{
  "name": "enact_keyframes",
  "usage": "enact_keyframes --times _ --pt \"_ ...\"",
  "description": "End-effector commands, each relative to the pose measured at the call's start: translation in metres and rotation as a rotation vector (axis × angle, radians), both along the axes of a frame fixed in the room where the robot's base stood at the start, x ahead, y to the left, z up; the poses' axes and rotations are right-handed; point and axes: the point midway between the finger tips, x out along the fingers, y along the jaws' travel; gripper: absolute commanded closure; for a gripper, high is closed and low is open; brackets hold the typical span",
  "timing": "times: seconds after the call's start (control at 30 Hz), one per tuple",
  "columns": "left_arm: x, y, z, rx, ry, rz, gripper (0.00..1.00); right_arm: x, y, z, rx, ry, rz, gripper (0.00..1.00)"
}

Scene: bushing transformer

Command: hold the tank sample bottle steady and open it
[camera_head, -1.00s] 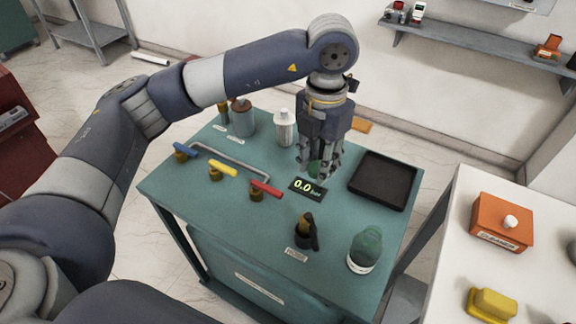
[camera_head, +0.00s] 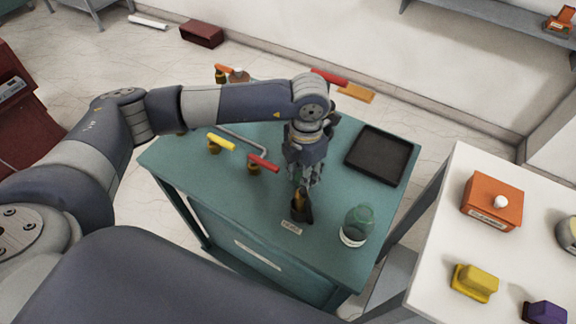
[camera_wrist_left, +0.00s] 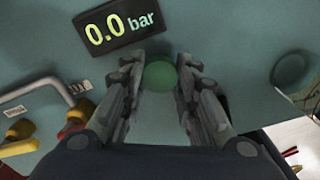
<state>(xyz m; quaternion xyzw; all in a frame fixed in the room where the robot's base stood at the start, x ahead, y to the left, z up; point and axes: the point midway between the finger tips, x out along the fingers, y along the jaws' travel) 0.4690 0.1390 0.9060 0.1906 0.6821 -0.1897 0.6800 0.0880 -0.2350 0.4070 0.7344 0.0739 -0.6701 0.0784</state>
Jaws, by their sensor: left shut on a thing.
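My left gripper (camera_head: 304,178) points down over the front half of the green table. In the left wrist view its fingers are closed on a small round green piece (camera_wrist_left: 160,76); I cannot tell if this is a bottle top or a separate part. A green bottle (camera_head: 358,222) with a white label stands upright at the table's front right, apart from the gripper. A dark green round shape (camera_wrist_left: 290,70) at the right of the wrist view may be this bottle. My right gripper is not in view.
The green table (camera_head: 225,185) carries a yellow valve handle (camera_head: 221,141), a red one (camera_head: 263,163), a black tray (camera_head: 379,156) and a black-and-yellow holder (camera_head: 302,207) close to my fingers. A gauge display (camera_wrist_left: 118,27) reads 0.0 bar. A white table (camera_head: 440,240) stands right.

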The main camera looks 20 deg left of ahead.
Motion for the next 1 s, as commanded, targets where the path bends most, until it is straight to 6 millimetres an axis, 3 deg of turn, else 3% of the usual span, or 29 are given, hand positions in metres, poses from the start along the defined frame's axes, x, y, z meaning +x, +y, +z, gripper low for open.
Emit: enact_keyframes --times 0.27,0.4,0.8,0.83,0.87,1.0 --pt "0.006 0.041 0.003 0.004 0.000 0.007 1.00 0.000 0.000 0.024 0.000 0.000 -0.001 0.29" --pt "0.005 0.040 -0.011 0.000 0.002 0.001 1.00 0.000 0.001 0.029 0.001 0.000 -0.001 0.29" --pt "0.006 0.040 -0.018 -0.001 -0.001 0.002 1.00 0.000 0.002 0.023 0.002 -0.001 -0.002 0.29" --pt "0.006 0.040 -0.017 -0.001 -0.001 0.002 0.67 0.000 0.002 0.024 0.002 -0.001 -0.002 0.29" --pt "0.006 0.040 -0.016 -0.001 -0.001 0.002 0.64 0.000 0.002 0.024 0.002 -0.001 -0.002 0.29" --pt "0.006 0.040 -0.016 -0.001 -0.001 0.002 0.64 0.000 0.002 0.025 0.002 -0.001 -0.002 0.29"
